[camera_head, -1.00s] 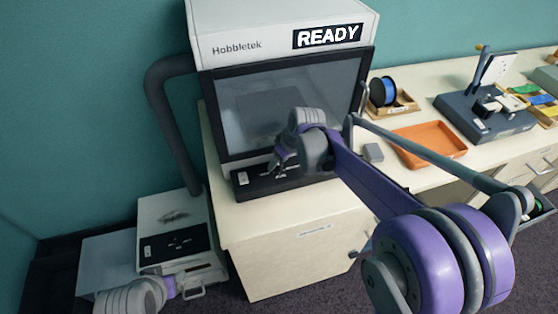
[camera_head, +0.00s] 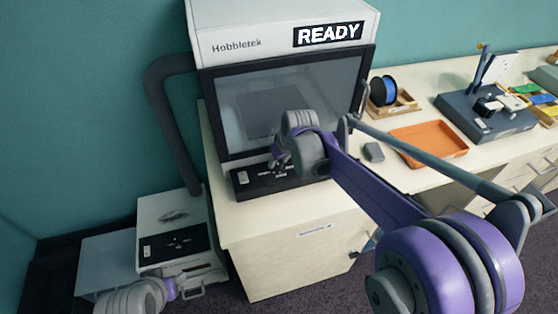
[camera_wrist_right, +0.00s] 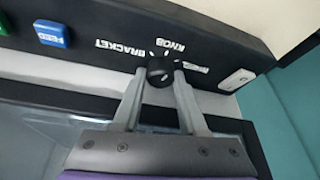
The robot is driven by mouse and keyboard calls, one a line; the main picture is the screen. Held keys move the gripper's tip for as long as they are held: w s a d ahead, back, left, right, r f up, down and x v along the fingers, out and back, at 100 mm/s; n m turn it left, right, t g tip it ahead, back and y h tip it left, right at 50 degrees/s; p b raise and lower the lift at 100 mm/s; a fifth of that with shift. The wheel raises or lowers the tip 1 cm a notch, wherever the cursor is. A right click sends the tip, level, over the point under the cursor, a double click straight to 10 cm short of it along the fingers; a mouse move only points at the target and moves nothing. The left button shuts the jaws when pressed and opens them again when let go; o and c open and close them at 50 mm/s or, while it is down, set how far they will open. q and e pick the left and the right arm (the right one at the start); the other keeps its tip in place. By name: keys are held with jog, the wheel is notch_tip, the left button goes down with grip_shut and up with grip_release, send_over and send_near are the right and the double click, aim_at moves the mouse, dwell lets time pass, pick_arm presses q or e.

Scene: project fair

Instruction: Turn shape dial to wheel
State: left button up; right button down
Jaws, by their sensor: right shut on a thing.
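The machine marked Hobbletek (camera_head: 230,48) shows READY on its display (camera_head: 328,34). Its black control panel (camera_head: 250,181) lies below the window. In the right wrist view the black shape dial (camera_wrist_right: 159,70) sits among white labels; BRACKET and KNOB are readable, and a third is partly covered by a finger. My right gripper (camera_wrist_right: 160,76) is shut on the dial, one finger each side. In the head view my right gripper (camera_head: 277,160) is over the panel and hides the dial. Which label the dial points to is unclear. My left wrist shows low left; its jaws are not clear.
A blue button (camera_wrist_right: 52,33) and a light switch (camera_wrist_right: 237,79) are on the panel. On the bench are an orange tray (camera_head: 430,142), a small grey block (camera_head: 374,152) and a blue spool (camera_head: 383,91). A smaller machine (camera_head: 165,207) stands at lower left.

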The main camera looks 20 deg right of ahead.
jog(key=m+h, duration=0.1)
jog(key=m, duration=0.2)
jog(key=m+h, duration=0.1)
jog(key=m, duration=0.2)
jog(key=shift+a+b, duration=0.2)
jog(key=shift+b, duration=0.15)
dwell(0.4)
jog(key=c, duration=0.7)
grip_release()
jog(key=shift+c, duration=0.2)
jog(key=shift+r, duration=0.1)
jog(key=v, duration=1)
jog(key=shift+s+a+r, duration=0.15)
jog(key=shift+s+r, duration=0.1)
jog(key=shift+r, duration=0.05)
